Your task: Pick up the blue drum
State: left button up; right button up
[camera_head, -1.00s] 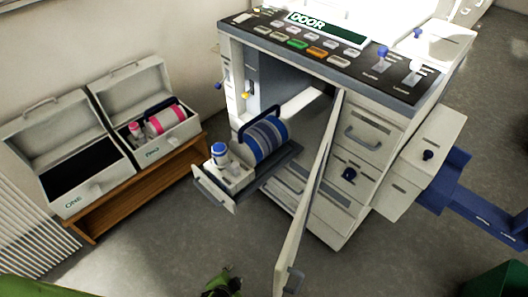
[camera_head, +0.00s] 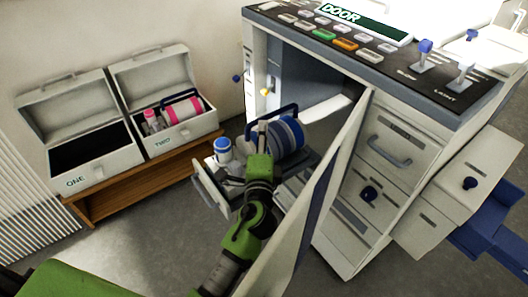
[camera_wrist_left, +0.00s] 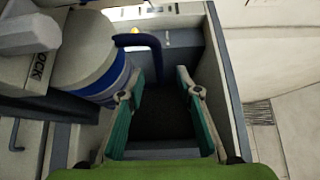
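The blue drum (camera_head: 290,137), striped blue and grey with a dark blue handle (camera_head: 279,108), lies on its side on the pulled-out tray of the machine. My left gripper (camera_head: 262,130) is in front of the drum's left end and hides part of it and of the tray. In the left wrist view the gripper (camera_wrist_left: 157,84) is open, with its green fingers apart. The drum (camera_wrist_left: 112,80) is to the left of the fingers there. Its handle (camera_wrist_left: 137,40) reaches into the gap between the fingertips in the picture; contact cannot be told. My right gripper is not in view.
A blue-capped bottle (camera_head: 222,150) stands on the tray (camera_head: 208,190), left of the drum. The open machine door (camera_head: 318,195) stands close on the right. Cases ONE (camera_head: 100,176) and TWO (camera_head: 190,138), the latter holding pink items, sit on a wooden bench.

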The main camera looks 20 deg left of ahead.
aim_at(263, 117)
pick_arm(q)
jog(key=x, duration=0.2)
jog(key=shift+w, duration=0.35)
jog(key=x, duration=0.4)
jog(key=shift+w+a+f, duration=0.1)
jog(key=shift+a+f, duration=0.1)
jog(key=shift+w+a, duration=0.1)
jog(key=shift+w, duration=0.3)
grip_shut()
jog(key=shift+r, duration=0.25)
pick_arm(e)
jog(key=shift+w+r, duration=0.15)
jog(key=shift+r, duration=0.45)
